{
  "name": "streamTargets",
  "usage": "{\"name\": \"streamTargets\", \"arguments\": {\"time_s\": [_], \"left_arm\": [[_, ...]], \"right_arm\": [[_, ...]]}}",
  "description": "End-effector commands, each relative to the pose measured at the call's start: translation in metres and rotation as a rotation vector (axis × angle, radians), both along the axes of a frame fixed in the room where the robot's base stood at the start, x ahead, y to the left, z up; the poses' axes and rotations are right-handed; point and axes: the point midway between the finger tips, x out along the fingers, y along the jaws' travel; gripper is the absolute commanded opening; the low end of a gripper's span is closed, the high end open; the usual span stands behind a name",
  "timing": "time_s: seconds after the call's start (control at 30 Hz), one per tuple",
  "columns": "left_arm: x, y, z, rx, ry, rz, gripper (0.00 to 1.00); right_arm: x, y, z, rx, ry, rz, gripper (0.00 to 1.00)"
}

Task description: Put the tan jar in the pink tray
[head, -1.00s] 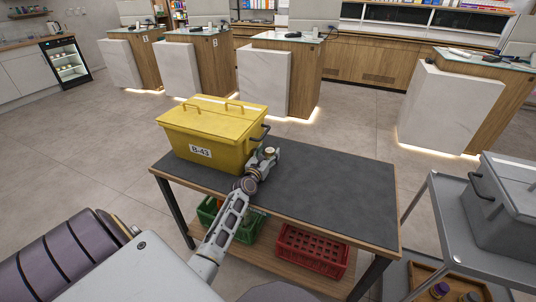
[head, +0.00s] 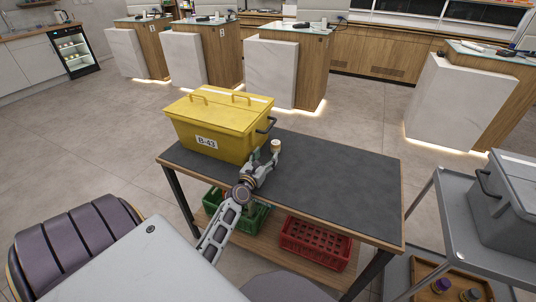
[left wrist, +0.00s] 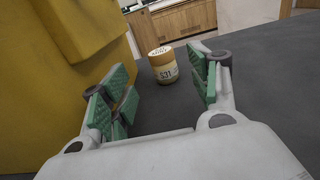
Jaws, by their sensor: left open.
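The tan jar (head: 276,147) stands upright on the dark tabletop, just right of the yellow box. In the left wrist view the jar (left wrist: 163,66) shows a tan lid and a pale label with dark print. My left gripper (head: 266,163) is low over the table on the near side of the jar. Its green-padded fingers (left wrist: 163,92) are open and empty. The jar is ahead of them, in line with the gap and apart from both fingers. I see no pink tray in these frames. My right gripper is out of view.
The yellow lidded box (head: 215,125), marked B-43, stands close to the left of my gripper. The table's (head: 340,185) right half is clear. A green crate (head: 250,217) and a red crate (head: 315,243) are on its lower shelf. A grey cart (head: 460,215) stands at right.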

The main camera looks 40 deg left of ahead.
Motion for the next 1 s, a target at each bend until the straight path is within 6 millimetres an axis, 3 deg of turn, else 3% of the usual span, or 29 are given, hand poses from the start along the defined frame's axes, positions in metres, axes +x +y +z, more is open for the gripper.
{"name": "streamTargets", "arguments": {"time_s": [0.4,1.0], "left_arm": [[-0.029,-0.007,0.000,0.001,0.001,0.000,0.61],[-0.033,-0.008,0.000,-0.001,0.000,0.000,0.61]], "right_arm": [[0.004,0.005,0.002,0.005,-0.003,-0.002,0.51],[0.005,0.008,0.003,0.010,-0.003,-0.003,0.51]]}}
